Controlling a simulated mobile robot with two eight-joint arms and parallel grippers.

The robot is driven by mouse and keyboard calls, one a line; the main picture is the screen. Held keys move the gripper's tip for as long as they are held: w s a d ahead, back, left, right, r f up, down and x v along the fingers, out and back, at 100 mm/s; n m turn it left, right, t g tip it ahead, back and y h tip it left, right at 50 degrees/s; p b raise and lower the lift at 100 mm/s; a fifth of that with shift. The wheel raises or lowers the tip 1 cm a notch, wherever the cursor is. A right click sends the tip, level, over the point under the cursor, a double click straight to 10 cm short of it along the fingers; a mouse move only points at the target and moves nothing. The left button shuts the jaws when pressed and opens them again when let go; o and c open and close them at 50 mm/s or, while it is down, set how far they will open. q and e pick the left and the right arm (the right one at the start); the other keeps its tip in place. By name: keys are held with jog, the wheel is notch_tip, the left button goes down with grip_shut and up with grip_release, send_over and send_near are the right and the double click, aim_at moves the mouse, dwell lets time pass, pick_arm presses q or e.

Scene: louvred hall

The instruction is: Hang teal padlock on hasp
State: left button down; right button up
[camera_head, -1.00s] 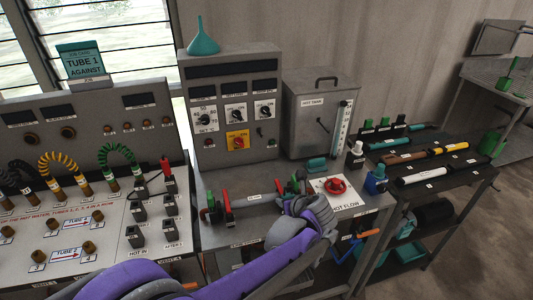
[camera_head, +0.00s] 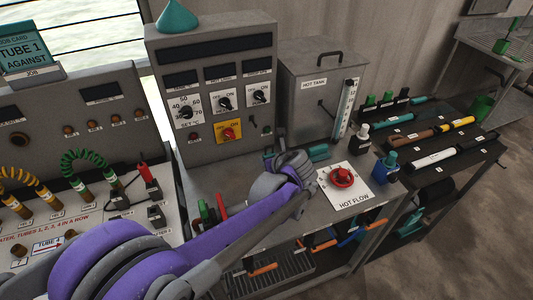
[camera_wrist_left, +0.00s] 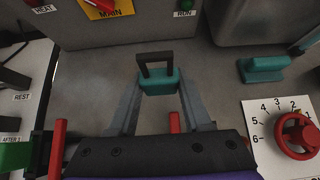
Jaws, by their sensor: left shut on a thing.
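The teal padlock (camera_wrist_left: 158,82) has a dark square shackle that points up, away from the gripper in the left wrist view. My left gripper (camera_wrist_left: 158,92) is shut on its body, one finger on each side. In the head view my left wrist hides most of the padlock and the fingertips. The held padlock is in front of the control panel (camera_head: 215,145). The panel carries a yellow MAIN plate with a red switch (camera_head: 229,132), also at the top of the left wrist view (camera_wrist_left: 101,5). I cannot clearly make out the hasp. My right gripper is not in view.
Another teal block (camera_wrist_left: 264,68) lies on the bench to the right. The red HOT FLOW valve (camera_head: 342,177) is on a white plate. The hot tank (camera_head: 312,100) stands right of the panel. Red handles (camera_head: 221,214) stick up beside my arm.

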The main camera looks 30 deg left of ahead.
aim_at(252, 131)
pick_arm(q)
jog(key=shift+w+a+r, duration=0.1)
jog(key=shift+w+a, duration=0.3)
jog(key=shift+a, duration=0.05)
jog(key=w+a, duration=0.4)
jog(key=a, duration=0.1)
jog(key=shift+w+a, duration=0.25)
jog(key=shift+w, duration=0.15)
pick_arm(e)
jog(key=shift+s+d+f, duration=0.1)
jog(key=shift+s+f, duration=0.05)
pick_arm(q)
jog(key=shift+s, duration=0.1)
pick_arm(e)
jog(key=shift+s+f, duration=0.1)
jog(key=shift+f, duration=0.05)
pick_arm(q)
jog(key=shift+w+a+b, duration=0.35)
jog(key=shift+w+a, duration=1.5)
jog(key=shift+a, duration=0.25)
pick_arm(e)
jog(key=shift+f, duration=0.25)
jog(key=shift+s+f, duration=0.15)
pick_arm(q)
jog(key=shift+f, duration=0.2)
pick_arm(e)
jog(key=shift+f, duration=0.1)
